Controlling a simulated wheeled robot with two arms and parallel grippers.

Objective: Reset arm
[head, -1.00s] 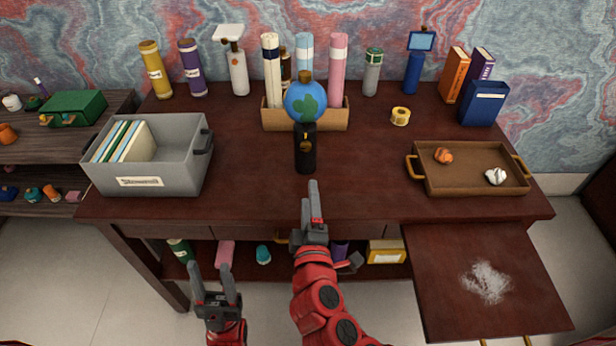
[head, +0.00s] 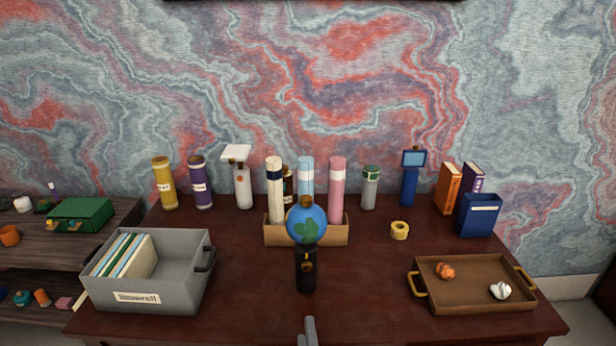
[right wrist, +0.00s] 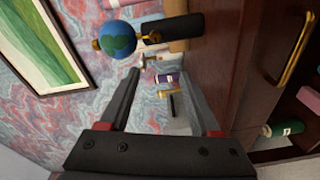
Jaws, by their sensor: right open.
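My right gripper (head: 309,330) shows only as a grey finger at the bottom edge of the head view, in front of the desk's near side. In the right wrist view the gripper (right wrist: 162,75) is open, its two dark fingers spread with nothing held between them. The rest of the right arm is below the head view. My left gripper is out of view. The globe (head: 306,222) on its black stand (head: 306,272) is on the desk behind the right gripper; it also shows in the wrist view (right wrist: 117,40).
The desk (head: 365,290) bears a grey bin (head: 190,290) with folders at left and a brown tray (head: 455,297) with two crumpled balls at right. A wooden holder (head: 335,235) with rolls stands behind the globe. Desk space between globe and tray is clear.

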